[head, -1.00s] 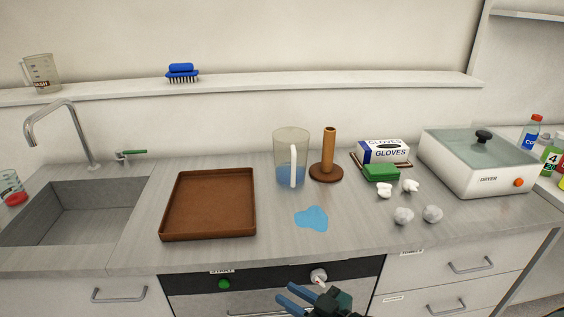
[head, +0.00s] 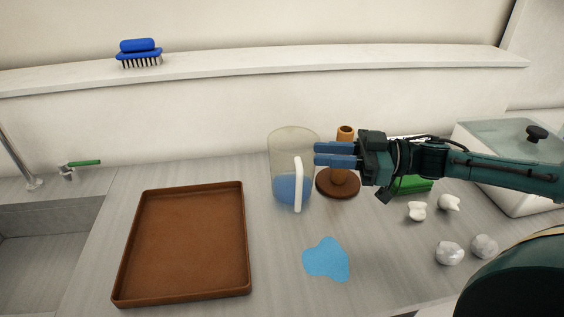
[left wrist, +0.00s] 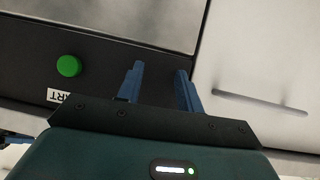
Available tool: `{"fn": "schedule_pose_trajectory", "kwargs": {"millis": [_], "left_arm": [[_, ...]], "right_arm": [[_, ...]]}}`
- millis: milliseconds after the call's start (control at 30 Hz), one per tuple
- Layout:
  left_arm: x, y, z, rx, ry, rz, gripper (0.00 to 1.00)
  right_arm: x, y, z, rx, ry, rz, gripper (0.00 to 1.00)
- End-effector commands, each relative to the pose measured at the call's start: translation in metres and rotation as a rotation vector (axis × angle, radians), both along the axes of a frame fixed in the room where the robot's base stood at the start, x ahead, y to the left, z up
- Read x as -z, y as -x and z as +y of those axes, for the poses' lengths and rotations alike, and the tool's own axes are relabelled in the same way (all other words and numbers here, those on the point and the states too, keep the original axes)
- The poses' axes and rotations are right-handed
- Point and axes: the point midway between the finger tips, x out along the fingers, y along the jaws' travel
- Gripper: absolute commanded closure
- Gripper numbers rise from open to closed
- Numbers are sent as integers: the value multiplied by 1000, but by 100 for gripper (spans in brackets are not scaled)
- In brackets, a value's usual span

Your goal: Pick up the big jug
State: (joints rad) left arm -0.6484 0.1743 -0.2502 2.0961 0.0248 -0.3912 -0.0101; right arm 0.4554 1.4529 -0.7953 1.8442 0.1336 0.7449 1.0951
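The big jug (head: 283,150) is a clear pitcher with blue liquid in its lower part and a white handle on its front right side. It stands upright on the grey counter. My right gripper (head: 317,154) comes in from the right at the jug's upper right edge, beside and above the handle. Its two blue fingers point left and show as separate, with nothing seen between them. Contact with the jug cannot be told. My left gripper (left wrist: 160,80) is open and empty in the left wrist view, in front of a dark panel with a green button.
A brown wooden stand (head: 338,183) is right of the jug, partly behind my right gripper. A brown tray (head: 180,292) lies at left. A blue puddle (head: 327,260) lies in front.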

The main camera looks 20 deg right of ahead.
Motion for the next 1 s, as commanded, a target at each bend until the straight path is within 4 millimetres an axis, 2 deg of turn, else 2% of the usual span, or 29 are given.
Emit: {"fn": "schedule_pose_trajectory", "kwargs": {"millis": [233, 433, 667, 1000], "left_arm": [[7, 12, -2, 4, 3, 28, 64], [11, 14, -2, 5, 0, 38, 64], [9, 13, -1, 4, -3, 40, 64], [2, 11, 3, -10, -9, 47, 64]], "right_arm": [[44, 0, 0, -1, -4, 7, 76], [78, 1, 0, 0, -1, 4, 76], [77, -7, 14, -1, 0, 1, 76], [76, -32, 60, -2, -2, -1, 76]]}}
